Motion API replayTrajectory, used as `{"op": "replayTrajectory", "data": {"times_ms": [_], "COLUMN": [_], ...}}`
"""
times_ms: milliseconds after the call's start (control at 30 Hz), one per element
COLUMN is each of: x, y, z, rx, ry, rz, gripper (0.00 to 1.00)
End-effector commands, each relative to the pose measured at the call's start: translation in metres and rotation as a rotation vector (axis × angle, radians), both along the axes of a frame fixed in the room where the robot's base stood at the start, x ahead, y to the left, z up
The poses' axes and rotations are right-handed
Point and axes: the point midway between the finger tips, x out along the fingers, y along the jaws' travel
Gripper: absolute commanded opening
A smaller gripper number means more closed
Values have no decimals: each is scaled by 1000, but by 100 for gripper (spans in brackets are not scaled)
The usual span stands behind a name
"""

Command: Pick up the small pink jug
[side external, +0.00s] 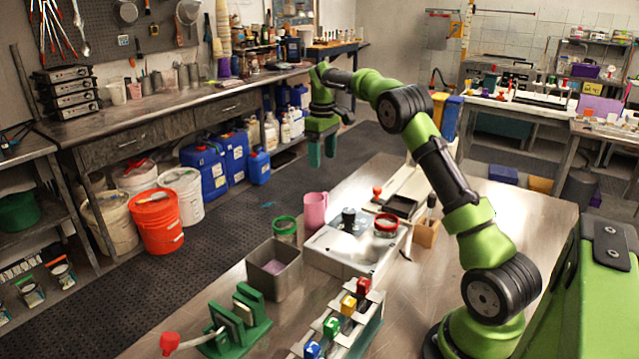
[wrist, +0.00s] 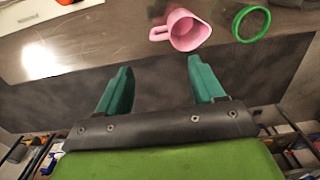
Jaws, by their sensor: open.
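The small pink jug (side external: 315,210) stands upright on the metal worktable in the side view, near its far left edge. In the wrist view the pink jug (wrist: 186,31) shows at the top, its handle pointing left and its mouth visible. My gripper (side external: 322,152) hangs in the air above and beyond the jug in the side view. In the wrist view my gripper (wrist: 160,80) has its two teal fingers spread wide with nothing between them. The jug is beyond the fingertips, apart from them.
A green-rimmed jar (side external: 285,228) stands close beside the jug; its green ring (wrist: 251,24) shows in the wrist view. A grey square bin (side external: 273,268) and a white box device (side external: 350,248) are nearby. The table (side external: 400,290) ends just past the jug, with dark floor matting beyond.

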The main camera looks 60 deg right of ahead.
Motion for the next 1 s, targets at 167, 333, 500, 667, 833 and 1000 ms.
{"op": "replayTrajectory", "data": {"times_ms": [167,333,500,667,833,1000], "x": [-1,-1,-1,0,-4,-6], "y": [1,1,0,1,0,-1], "z": [-31,-69,-99,-112,-128,-154], "rx": [3,2,0,0,1,1], "ry": [3,2,0,-2,0,-1], "rz": [7,6,6,4,5,6], "gripper": [68,68,68,68,68,68]}}
